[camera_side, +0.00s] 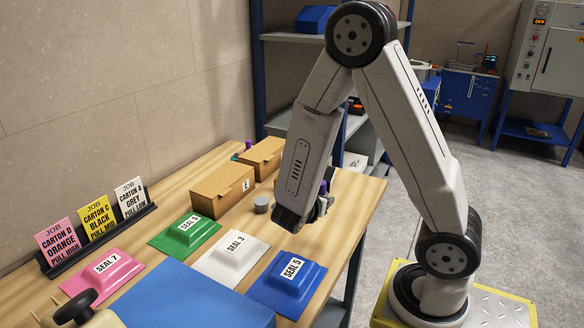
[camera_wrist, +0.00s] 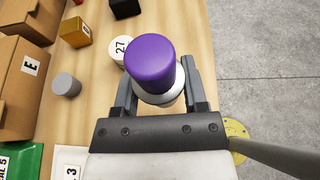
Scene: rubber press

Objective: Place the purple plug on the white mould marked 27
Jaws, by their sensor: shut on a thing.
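The purple plug (camera_wrist: 151,63) is between the two fingers of my gripper (camera_wrist: 159,90), which is shut on it. A pale round rim shows under the plug; I cannot tell whether it belongs to the plug or to something beneath. The white mould marked 27 (camera_wrist: 121,48) stands on the table just beyond and left of the plug in the wrist view, partly hidden by it. In the side view my gripper (camera_side: 321,207) is low over the right part of the table, with a small bit of the purple plug (camera_side: 323,187) showing. The mould is hidden there.
A yellow block (camera_wrist: 75,32) and a black block (camera_wrist: 125,7) lie beyond. Green, white and blue seal pads (camera_side: 288,281) lie in front. The table's edge is close on the right.

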